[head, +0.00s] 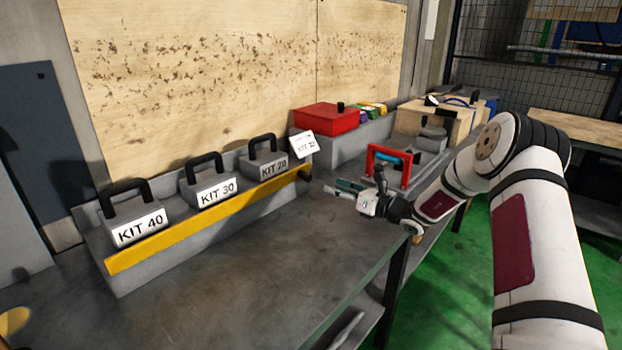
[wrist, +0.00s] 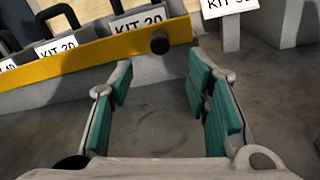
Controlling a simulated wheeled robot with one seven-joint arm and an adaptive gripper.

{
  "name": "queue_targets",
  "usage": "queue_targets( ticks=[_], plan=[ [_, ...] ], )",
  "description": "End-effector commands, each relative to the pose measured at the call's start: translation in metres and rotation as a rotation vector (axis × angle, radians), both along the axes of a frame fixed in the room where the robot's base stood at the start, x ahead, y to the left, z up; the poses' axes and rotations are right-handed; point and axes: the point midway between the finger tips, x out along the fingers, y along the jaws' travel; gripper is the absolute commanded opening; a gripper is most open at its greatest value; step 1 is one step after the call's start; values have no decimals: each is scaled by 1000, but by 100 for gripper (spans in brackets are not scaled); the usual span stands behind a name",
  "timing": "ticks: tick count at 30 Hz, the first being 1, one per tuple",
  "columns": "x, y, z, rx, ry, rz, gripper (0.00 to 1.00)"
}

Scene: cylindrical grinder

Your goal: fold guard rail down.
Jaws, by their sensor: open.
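The yellow guard rail (head: 205,222) runs along the front of the grey kit rack, across the lower fronts of the kit blocks. It also shows in the wrist view (wrist: 85,62). A dark round knob (wrist: 159,42) sits at its right end and shows in the head view too (head: 305,172). My gripper (head: 343,188) is open and empty above the bench, to the right of the rail's end. In the wrist view the teal-padded fingers (wrist: 160,80) stand wide apart, with the knob ahead between them and apart from both.
Grey blocks with black handles, KIT 40 (head: 137,225), KIT 30 (head: 212,188) and KIT 20 (head: 270,166), stand behind the rail. A tilted white label (head: 304,145) is just right of the rail. A red-handled item (head: 388,165) is close behind my gripper. The bench front (head: 270,270) is clear.

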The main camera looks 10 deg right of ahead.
Motion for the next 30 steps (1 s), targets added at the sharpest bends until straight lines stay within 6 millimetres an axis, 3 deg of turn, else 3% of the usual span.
queue_targets(
  ticks=[9, 15, 29, 30],
  plan=[
    [50, 40, 0, -1, -3, 3, 44],
    [72, 57, 0, 0, -2, 2, 44],
    [81, 63, 0, 1, -1, 0, 44],
    [81, 63, 0, 1, -1, 0, 37]
  ],
)
